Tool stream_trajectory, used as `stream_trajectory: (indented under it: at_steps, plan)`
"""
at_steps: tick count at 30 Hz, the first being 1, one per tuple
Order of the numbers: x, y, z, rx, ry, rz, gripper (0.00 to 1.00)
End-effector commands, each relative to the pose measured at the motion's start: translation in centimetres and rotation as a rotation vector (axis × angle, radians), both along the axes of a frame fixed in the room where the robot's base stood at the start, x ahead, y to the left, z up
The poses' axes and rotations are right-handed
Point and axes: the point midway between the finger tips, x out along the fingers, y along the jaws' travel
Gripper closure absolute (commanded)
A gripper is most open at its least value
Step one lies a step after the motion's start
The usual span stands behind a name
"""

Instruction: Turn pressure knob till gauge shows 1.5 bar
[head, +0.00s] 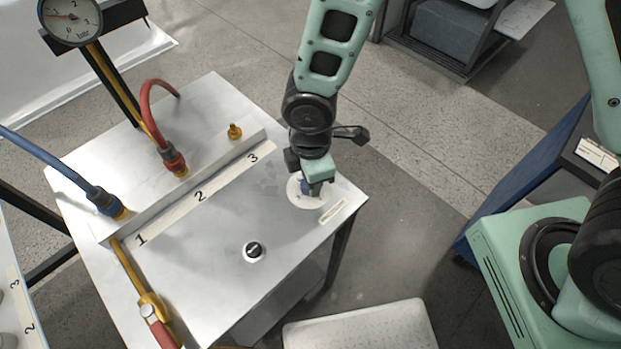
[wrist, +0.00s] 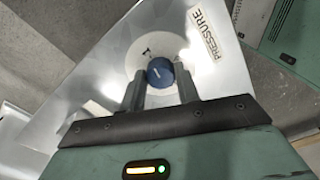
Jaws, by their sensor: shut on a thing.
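The pressure knob is blue with a white pointer line, and it shows between my fingers in the wrist view (wrist: 160,72). It sits on a round white dial plate (wrist: 152,42) beside a label reading PRESSURE (wrist: 206,34). My gripper (wrist: 160,88) is shut on the knob, one finger on each side. In the head view my gripper (head: 318,186) comes down from above on the panel's right corner and largely hides the knob. The round gauge (head: 70,20), marked bar, stands at the top left. Its needle points left; the exact reading is too small to tell.
The metal table (head: 200,250) carries a raised strip numbered 1 to 3. A blue hose (head: 50,165) and a red hose (head: 150,100) plug in there, with a brass fitting (head: 235,131) at 3. A small black knob (head: 253,250) sits at the table's front.

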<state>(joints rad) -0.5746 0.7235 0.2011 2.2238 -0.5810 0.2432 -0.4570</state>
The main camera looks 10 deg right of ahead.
Motion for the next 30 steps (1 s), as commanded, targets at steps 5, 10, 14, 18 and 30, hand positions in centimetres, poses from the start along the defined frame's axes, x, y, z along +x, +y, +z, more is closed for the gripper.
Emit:
stream_trajectory:
  at_steps: [5, 10, 14, 18, 30]
  plan:
    - [0.03, 0.06, -0.09, 0.001, -0.003, -0.134, 0.91]
    - [-0.02, 0.04, -0.05, 0.001, -0.002, -0.232, 0.91]
    - [-0.02, 0.04, 0.01, 0.001, -0.002, -0.284, 0.91]
    - [-0.03, 0.04, 0.05, 0.001, -0.002, -0.318, 0.91]
    - [-0.03, 0.04, 0.11, 0.001, -0.002, -0.335, 0.91]
